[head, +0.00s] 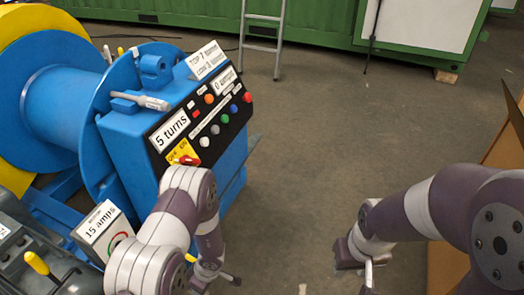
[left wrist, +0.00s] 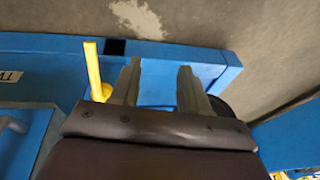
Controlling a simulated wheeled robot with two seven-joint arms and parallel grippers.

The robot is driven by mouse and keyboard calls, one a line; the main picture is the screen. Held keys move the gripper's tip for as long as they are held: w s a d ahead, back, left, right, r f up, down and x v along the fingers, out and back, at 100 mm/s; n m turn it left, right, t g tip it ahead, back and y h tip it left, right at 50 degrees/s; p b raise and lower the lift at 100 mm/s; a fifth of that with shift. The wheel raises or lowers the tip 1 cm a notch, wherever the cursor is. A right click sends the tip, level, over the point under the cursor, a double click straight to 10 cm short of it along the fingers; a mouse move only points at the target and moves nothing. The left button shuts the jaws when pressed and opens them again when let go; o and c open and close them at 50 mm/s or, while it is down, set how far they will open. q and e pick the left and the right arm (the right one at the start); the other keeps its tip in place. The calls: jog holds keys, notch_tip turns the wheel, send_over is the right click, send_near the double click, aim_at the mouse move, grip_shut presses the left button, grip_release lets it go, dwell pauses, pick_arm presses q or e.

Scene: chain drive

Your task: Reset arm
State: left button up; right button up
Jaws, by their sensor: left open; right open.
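My left arm comes in low in the head view, in front of the blue machine (head: 142,150). Its gripper (head: 217,278) is at the bottom edge, partly hidden by the arm. In the left wrist view the two fingers of the left gripper (left wrist: 160,88) stand apart with nothing between them. Blue metal of the machine (left wrist: 205,62) lies beyond them, and a yellow rod (left wrist: 93,68) stands just left of the left finger. My right gripper (head: 360,270) hangs over bare floor at the lower right, open and empty.
The machine's panel (head: 205,122) has coloured buttons and a red-handled switch (head: 186,160), close to my left arm. A "15 amps" box (head: 103,232) and yellow lever (head: 37,262) are at lower left. A brown panel (head: 503,145) stands right. The middle floor is clear.

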pick_arm(q)
jog(key=s+d+r+m+h, duration=0.2)
jog(key=d+r+m+h, duration=0.2)
jog(key=d+r+m, duration=0.45)
jog(key=s+a+r+m, duration=0.3)
jog(key=s+a+r, duration=0.1)
jog(key=r, duration=0.5)
jog(key=s+a+r+m, duration=0.3)
jog(key=a+r, duration=0.1)
jog(key=r, duration=0.6)
notch_tip(320, 180, up, 26)
jog(key=w+t+p, duration=0.1)
jog(key=p, duration=2.3)
jog(key=shift+a+n+t+y, duration=0.25)
jog(key=shift+n+t+y, duration=0.05)
jog(key=shift+n+y, duration=0.15)
pick_arm(e)
notch_tip(320, 180, up, 24)
jog(key=shift+w+f, duration=0.2)
jog(key=shift+w, duration=0.1)
